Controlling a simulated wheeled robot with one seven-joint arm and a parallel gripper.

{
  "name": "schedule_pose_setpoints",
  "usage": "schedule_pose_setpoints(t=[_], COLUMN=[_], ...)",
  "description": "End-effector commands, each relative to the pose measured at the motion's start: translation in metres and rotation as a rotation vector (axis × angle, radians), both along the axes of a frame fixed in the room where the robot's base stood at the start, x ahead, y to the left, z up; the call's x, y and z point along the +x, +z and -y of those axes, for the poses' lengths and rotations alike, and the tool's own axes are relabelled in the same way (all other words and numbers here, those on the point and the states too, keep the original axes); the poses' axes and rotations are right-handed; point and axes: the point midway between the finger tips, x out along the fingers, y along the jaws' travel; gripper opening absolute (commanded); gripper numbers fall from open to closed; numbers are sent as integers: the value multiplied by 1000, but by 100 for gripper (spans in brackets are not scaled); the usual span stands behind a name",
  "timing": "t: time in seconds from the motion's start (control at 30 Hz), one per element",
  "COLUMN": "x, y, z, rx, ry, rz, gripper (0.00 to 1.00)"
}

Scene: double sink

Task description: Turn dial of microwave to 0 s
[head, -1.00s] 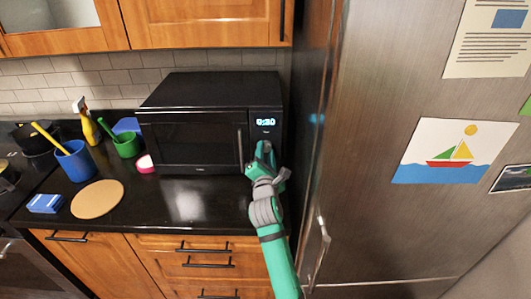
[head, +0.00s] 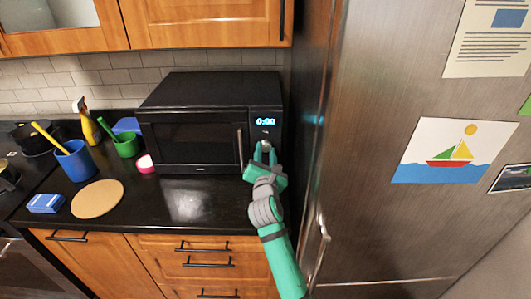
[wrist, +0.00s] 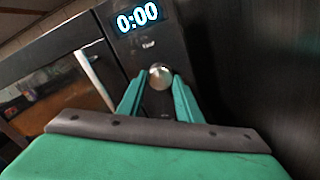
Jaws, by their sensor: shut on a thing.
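The black microwave (head: 195,135) stands on the counter against the tiled wall. Its display (head: 265,122) reads 0:00, and the display also shows in the wrist view (wrist: 138,17). The round silver dial (wrist: 160,76) sits below the display on the right-hand panel. My gripper (head: 265,150) is at the dial. In the wrist view my gripper's green fingers (wrist: 158,88) stand on either side of the dial, shut on it. The microwave door with its vertical handle (head: 240,148) is shut.
A steel fridge (head: 410,120) stands close on the right of the microwave. A blue cup (head: 76,165), a green cup (head: 126,148), a spray bottle (head: 86,125) and a round board (head: 97,199) are on the counter's left. The counter (head: 195,205) before the microwave is clear.

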Motion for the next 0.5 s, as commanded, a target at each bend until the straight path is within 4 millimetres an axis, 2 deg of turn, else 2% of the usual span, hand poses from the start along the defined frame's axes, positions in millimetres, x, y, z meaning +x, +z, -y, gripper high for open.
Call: schedule_pose_setpoints(t=[0.07,0.1,0.17,0.5], x=[0,0,0,-2], y=[0,0,0,0], z=[-3,-3,-3,0], rx=[-1,-1,-1,1], ry=[4,4,4,2], rz=[0,0,1,1], gripper=[9,34,48,50])
